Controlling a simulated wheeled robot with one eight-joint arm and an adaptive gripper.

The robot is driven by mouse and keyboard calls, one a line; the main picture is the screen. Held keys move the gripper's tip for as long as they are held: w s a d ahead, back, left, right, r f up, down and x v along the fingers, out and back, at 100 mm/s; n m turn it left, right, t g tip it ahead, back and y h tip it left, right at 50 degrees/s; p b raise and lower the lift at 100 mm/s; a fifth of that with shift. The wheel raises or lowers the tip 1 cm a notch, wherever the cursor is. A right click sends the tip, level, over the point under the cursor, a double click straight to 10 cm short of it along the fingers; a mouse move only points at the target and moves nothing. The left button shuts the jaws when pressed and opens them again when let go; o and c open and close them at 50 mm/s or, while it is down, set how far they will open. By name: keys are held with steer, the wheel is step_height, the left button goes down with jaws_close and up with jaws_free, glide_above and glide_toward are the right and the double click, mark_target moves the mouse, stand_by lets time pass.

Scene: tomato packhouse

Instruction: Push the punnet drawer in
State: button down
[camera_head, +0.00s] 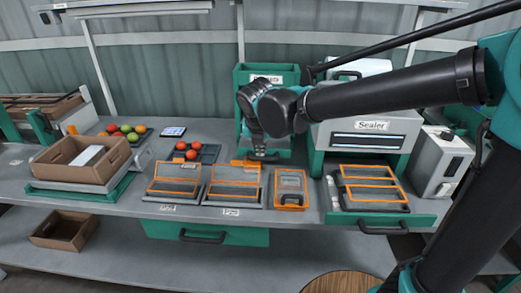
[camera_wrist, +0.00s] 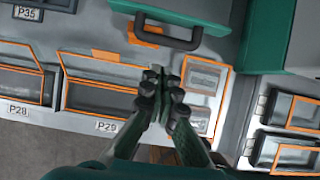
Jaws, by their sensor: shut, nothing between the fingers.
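The punnet drawer (camera_head: 284,153) is the green front low in the green cabinet at the back of the bench, under a white label. Its dark handle shows in the wrist view (camera_wrist: 168,42), on the green drawer front (camera_wrist: 188,12). How far the drawer stands out cannot be told. My gripper (camera_head: 258,152) points down in front of the cabinet and hides part of the drawer. In the wrist view my gripper (camera_wrist: 164,82) is shut and empty, its tips just below the handle in the picture. Contact cannot be told.
Orange-framed cases (camera_head: 234,184) and a smaller orange-framed box (camera_head: 291,186) lie in front of the cabinet. The sealer (camera_head: 372,128) stands right, with an orange-framed tray (camera_head: 370,187) before it. A dark tray with red tomatoes (camera_head: 208,155) is left. Another handled green drawer (camera_head: 235,236) is under the bench.

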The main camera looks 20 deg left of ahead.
steer(key=x, duration=0.8)
